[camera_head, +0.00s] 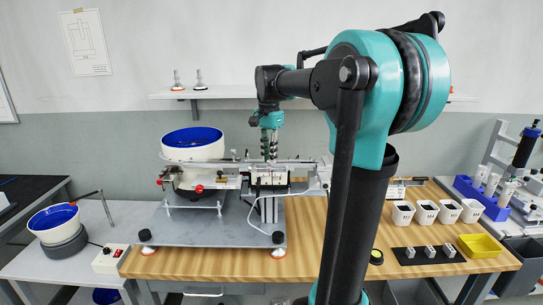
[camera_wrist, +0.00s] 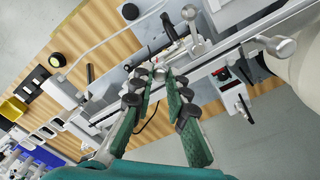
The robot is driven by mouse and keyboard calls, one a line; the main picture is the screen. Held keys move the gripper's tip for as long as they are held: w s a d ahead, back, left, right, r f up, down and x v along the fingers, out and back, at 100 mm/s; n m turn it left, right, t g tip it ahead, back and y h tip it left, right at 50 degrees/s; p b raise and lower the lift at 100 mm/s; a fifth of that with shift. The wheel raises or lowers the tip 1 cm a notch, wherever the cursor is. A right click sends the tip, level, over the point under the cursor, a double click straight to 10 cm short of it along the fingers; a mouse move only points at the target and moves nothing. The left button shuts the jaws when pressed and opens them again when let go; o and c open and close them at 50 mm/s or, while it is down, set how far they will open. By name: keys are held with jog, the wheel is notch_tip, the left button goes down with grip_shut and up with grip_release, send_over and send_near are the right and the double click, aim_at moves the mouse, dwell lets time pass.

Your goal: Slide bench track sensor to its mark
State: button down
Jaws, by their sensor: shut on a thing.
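The bench track (camera_head: 225,162) runs across the feeder machine on the wooden bench, and it crosses the wrist view diagonally (camera_wrist: 222,52). My gripper (camera_head: 269,157) reaches down onto the track from above, right of the blue-lined bowl. In the wrist view its two green fingers (camera_wrist: 160,66) are closed in on a small grey part on the track, the track sensor (camera_wrist: 159,74). The fingers hide most of the sensor. I cannot make out the mark in either view.
The large bowl feeder (camera_head: 193,147) stands left of the gripper, close behind the track. White bins (camera_head: 426,211) and a yellow tray (camera_head: 482,245) stand on the right.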

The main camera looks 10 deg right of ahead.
jog(key=c, duration=1.5)
grip_release()
notch_tip(320, 180, up, 12)
